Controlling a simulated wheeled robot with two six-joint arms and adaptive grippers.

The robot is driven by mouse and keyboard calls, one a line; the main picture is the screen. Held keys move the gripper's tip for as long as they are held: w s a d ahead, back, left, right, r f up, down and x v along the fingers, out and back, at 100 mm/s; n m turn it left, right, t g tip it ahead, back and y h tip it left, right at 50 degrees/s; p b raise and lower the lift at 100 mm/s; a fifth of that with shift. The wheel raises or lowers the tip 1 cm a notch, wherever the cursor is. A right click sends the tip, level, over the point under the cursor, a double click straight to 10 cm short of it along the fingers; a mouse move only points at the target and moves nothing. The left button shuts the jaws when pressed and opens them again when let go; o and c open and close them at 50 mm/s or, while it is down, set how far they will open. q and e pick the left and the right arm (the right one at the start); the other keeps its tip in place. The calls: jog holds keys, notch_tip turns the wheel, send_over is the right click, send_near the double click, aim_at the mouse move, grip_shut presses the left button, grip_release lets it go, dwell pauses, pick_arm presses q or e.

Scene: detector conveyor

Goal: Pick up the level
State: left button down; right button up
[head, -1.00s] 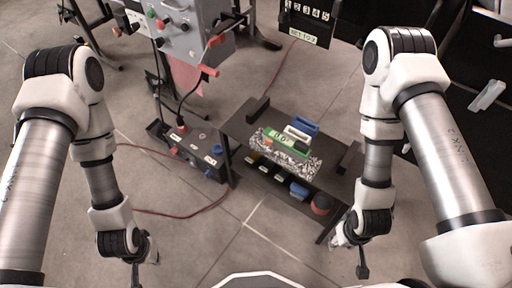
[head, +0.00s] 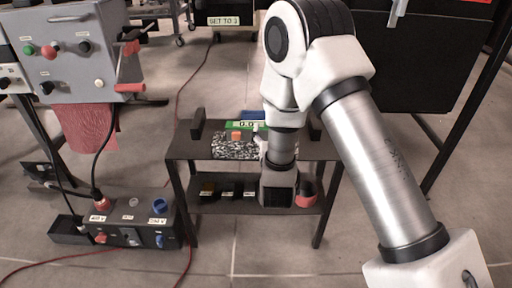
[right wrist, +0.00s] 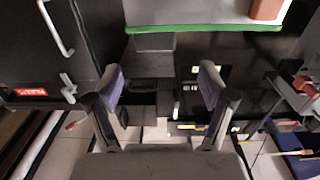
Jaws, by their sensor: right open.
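The level, a green bar with a "0.0" display (head: 243,125), lies on a speckled block (head: 233,151) on top of a dark bench. An orange piece (head: 236,135) is at its front. My right arm reaches over the bench and hides the right end of the block; its gripper cannot be made out in the head view. In the right wrist view my right gripper (right wrist: 163,82) is open, with nothing between its fingers. A pale panel with a green edge (right wrist: 205,28) and an orange piece shows beyond the fingertips; I cannot tell whether they touch. My left gripper is out of view.
The bench (head: 182,150) has a lower shelf with small dark items and a red-and-black round thing (head: 306,193). A grey control panel (head: 70,50) stands at left, above a black box with knobs (head: 130,232). Red cables cross the floor. A black cabinet (head: 415,60) is at right.

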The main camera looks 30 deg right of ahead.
jog(key=x, duration=0.3)
jog(key=b+x, duration=0.1)
jog(key=x, duration=0.3)
jog(key=shift+s+d+f+b, duration=0.2)
jog(key=shift+b, duration=0.1)
jog(key=shift+c, duration=0.3)
jog(key=c, duration=1.4)
